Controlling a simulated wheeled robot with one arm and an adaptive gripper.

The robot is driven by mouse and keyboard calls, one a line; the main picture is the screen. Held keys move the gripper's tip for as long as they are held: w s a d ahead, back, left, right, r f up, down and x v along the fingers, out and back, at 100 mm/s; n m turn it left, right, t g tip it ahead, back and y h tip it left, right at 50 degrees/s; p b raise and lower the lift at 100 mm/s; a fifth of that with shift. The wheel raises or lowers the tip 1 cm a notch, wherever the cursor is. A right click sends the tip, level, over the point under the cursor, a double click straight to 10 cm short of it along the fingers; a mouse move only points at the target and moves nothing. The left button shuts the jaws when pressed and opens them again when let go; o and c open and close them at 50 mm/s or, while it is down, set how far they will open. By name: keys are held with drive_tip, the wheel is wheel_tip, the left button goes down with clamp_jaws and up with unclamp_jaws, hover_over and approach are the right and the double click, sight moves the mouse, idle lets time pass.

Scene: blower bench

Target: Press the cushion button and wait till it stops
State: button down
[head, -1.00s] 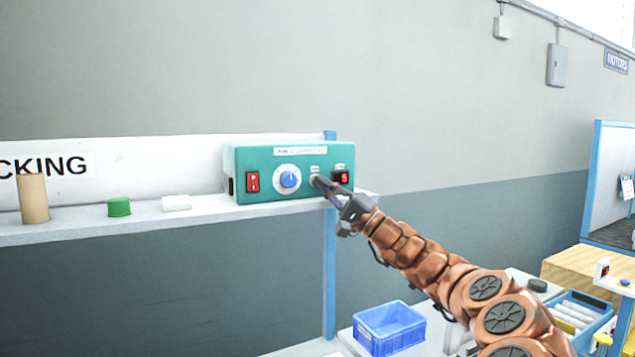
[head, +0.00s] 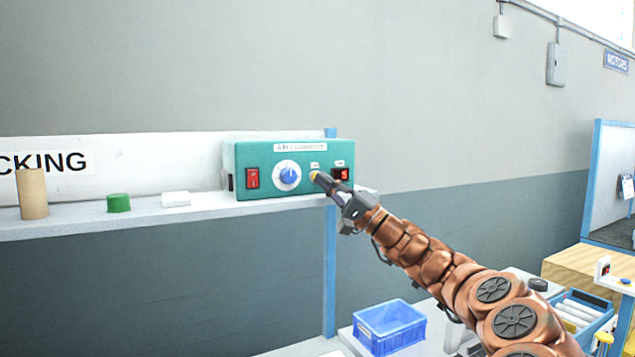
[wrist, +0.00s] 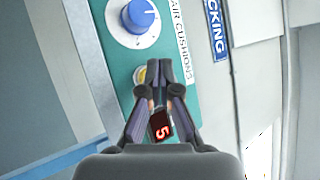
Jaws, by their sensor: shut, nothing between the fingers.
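The teal air cushion box (head: 240,168) sits on the shelf. Its front has a red rocker switch (head: 252,178), a blue knob (head: 288,175) on a white dial, and a red display (head: 341,174). The display (wrist: 161,130) reads 5 in the wrist view, lying sideways. The yellowish cushion button (wrist: 140,75) shows partly beside my fingertips in the wrist view. My gripper (head: 319,178) is shut and empty, with its tips at the button in the head view. The fingers hide part of the button, so I cannot tell if they touch it.
On the shelf (head: 80,226) left of the box are a cardboard tube (head: 32,194), a green cap (head: 118,203) and a white block (head: 176,199). A blue crate (head: 389,326) stands lower on the bench.

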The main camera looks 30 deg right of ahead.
drive_tip(key=shift+s, duration=0.25)
drive_tip(key=s+b, duration=0.1)
drive_tip(key=s, duration=0.1)
drive_tip(key=s+b, duration=0.2)
drive_tip(key=shift+s+a, duration=0.2)
drive_tip(key=shift+s, duration=0.2)
idle(0.9)
